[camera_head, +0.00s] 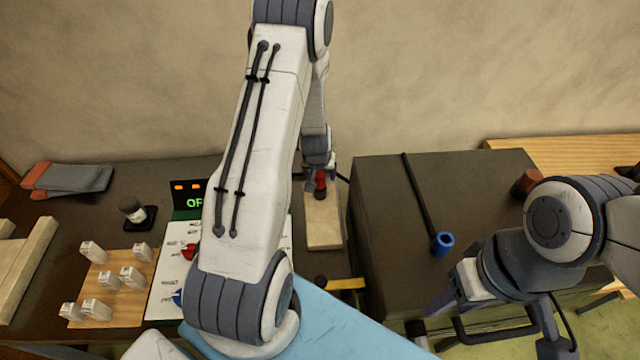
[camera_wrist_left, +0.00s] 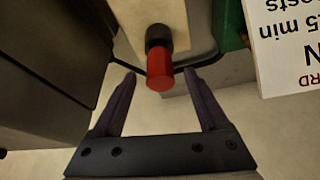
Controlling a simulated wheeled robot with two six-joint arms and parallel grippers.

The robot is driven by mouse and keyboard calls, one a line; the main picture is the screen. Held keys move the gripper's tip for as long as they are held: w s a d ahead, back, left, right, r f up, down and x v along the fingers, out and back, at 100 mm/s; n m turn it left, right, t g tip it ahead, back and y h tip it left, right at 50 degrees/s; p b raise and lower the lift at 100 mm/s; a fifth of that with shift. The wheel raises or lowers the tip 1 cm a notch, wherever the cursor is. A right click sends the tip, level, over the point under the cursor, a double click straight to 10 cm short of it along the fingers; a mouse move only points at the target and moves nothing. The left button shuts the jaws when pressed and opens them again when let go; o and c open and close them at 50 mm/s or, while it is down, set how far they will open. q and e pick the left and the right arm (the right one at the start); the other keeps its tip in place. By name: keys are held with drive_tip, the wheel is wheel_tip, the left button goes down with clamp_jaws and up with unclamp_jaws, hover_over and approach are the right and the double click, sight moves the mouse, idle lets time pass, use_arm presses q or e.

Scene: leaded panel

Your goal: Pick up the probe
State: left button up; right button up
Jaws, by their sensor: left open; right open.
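The probe, with a red end and a black collar, stands at a pale wooden block (camera_head: 323,222) in the head view. Its red end (camera_head: 320,184) shows just below my left gripper (camera_head: 319,166). In the left wrist view the red end (camera_wrist_left: 160,72) lies between the two open fingertips of my left gripper (camera_wrist_left: 160,76), with a visible gap on each side. The fingers do not grip it. My right gripper (camera_head: 436,308) is open and empty at the lower right, in front of the dark cabinet, partly hidden by its own arm.
A dark cabinet (camera_head: 385,215) stands right of the block, with a black rod and a blue cylinder (camera_head: 443,244) on top. A lit display unit (camera_head: 188,194), a printed card (camera_head: 168,282) and a board with several white labelled pieces (camera_head: 130,300) lie left.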

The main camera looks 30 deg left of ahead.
use_arm(q)
drive_tip(key=shift+f, duration=0.25)
drive_tip(key=shift+a, duration=0.1)
clamp_jaws()
